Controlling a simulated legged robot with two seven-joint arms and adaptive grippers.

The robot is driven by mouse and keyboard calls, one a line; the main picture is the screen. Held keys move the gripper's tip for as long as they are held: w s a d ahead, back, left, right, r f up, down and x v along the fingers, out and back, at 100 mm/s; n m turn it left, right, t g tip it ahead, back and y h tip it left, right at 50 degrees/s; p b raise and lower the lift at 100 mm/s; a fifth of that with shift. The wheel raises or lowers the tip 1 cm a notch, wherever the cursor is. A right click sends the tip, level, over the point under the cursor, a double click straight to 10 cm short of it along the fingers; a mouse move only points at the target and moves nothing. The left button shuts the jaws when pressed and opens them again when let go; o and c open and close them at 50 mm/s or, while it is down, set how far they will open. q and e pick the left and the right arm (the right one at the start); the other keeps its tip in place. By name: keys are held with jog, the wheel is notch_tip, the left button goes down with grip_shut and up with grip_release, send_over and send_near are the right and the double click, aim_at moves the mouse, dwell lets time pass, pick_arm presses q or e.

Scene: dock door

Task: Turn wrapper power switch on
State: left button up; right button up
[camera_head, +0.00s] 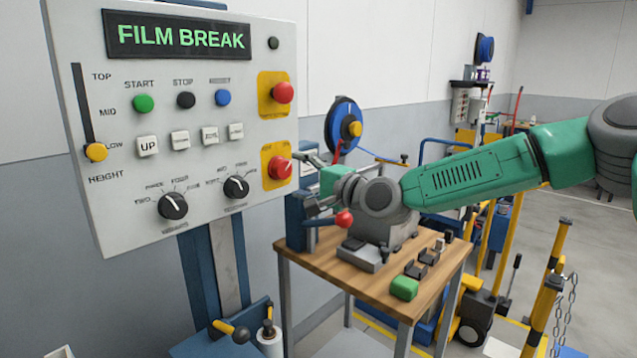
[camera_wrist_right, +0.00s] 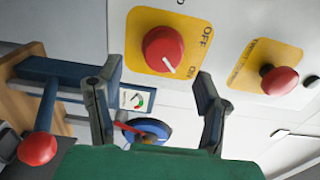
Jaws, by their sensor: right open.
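The control panel (camera_head: 120,205) stands at left, its display reading FILM BREAK. Its lower-right red rotary switch (camera_head: 280,167) sits on a yellow plate. In the right wrist view the switch (camera_wrist_right: 163,49) is large, with OFF and ON lettered beside it. Its white line points to the lower right, on the ON lettering's side; I cannot tell its exact setting. My right gripper (camera_head: 308,182) is just right of the switch, fingers toward the panel. In the wrist view the gripper (camera_wrist_right: 155,82) is open and empty, its fingers either side below the switch, apart from it. My left gripper is out of view.
A red mushroom button (camera_head: 283,92) sits above the switch. Yellow posts (camera_head: 545,305) stand at right.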

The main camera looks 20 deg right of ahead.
jog(key=v, duration=0.6)
jog(key=shift+s+d, duration=0.3)
jog(key=shift+d, duration=0.1)
jog(key=shift+a+f, duration=0.1)
jog(key=s+a+f+n+g+h, duration=0.1)
jog(key=s+a+f+n+g, duration=0.15)
jog(key=s+f, duration=0.6)
jog(key=s+a+f+n+g, duration=0.2)
jog(key=s+a+f+g, duration=0.1)
jog(key=f, duration=1)
jog(key=s+a+f+n+g+h, duration=0.1)
jog(key=s+a+f+n+g, duration=0.15)
jog(key=s+f, duration=0.55)
jog(key=s+d+f+n+g+h, duration=0.2)
jog(key=s+d+f, duration=0.2)
jog(key=s, duration=0.4)
jog(key=s+d+f+n+g+h, duration=0.2)
jog(key=s+d+f+g, duration=0.1)
jog(key=s+f, duration=0.3)
jog(key=s+d+f+n+g+h+b, duration=0.1)
jog(key=s+d+f, duration=0.4)
jog(key=s, duration=0.6)
jog(key=shift+f+n+g+h, duration=0.2)
jog(key=shift+n+g+h, duration=0.4)
jog(key=shift+n+g, duration=0.1)
